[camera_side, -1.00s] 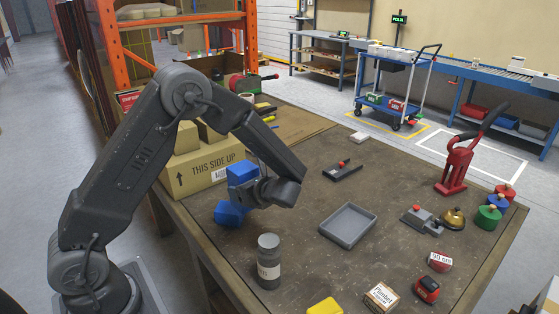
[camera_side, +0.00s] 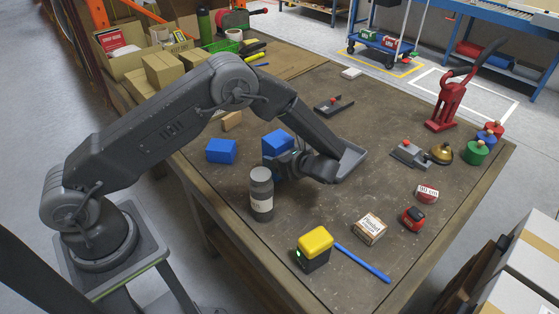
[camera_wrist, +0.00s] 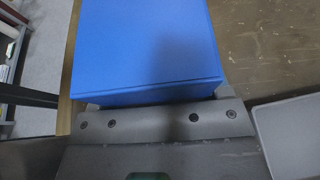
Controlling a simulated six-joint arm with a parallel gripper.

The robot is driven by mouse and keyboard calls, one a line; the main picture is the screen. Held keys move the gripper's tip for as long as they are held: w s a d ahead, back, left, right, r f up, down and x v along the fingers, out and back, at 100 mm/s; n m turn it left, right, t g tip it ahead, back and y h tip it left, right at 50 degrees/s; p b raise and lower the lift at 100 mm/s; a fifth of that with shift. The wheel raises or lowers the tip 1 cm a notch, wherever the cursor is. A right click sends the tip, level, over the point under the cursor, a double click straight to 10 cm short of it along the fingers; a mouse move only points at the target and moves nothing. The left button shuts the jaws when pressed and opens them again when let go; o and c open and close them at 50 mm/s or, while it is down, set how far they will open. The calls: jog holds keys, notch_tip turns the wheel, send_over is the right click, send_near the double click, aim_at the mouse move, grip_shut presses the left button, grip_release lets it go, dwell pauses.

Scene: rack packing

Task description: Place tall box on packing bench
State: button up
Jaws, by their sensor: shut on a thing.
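My gripper (camera_side: 290,163) is shut on a blue box (camera_side: 277,142) over the left-middle part of the packing bench (camera_side: 300,105). In the wrist view the blue box (camera_wrist: 145,45) fills the upper middle, just beyond the gripper's grey body (camera_wrist: 155,130). Its lower end is hidden in the side view, so I cannot tell whether it touches the bench. A second blue box (camera_side: 221,151) sits on the bench to the left, apart from the held one. I cannot tell by name which is the tall box.
A grey bottle (camera_side: 262,192) stands close in front of the gripper. A grey tray (camera_side: 350,160) lies to the right, partly behind my wrist. A yellow-topped device (camera_side: 315,245), blue bar (camera_side: 362,263) and small carton (camera_side: 369,228) are near the front. Cartons (camera_side: 165,72) stand at back left.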

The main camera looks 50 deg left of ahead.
jog(key=shift+f, duration=0.8)
jog(key=shift+f, duration=0.15)
jog(key=o, duration=1.2)
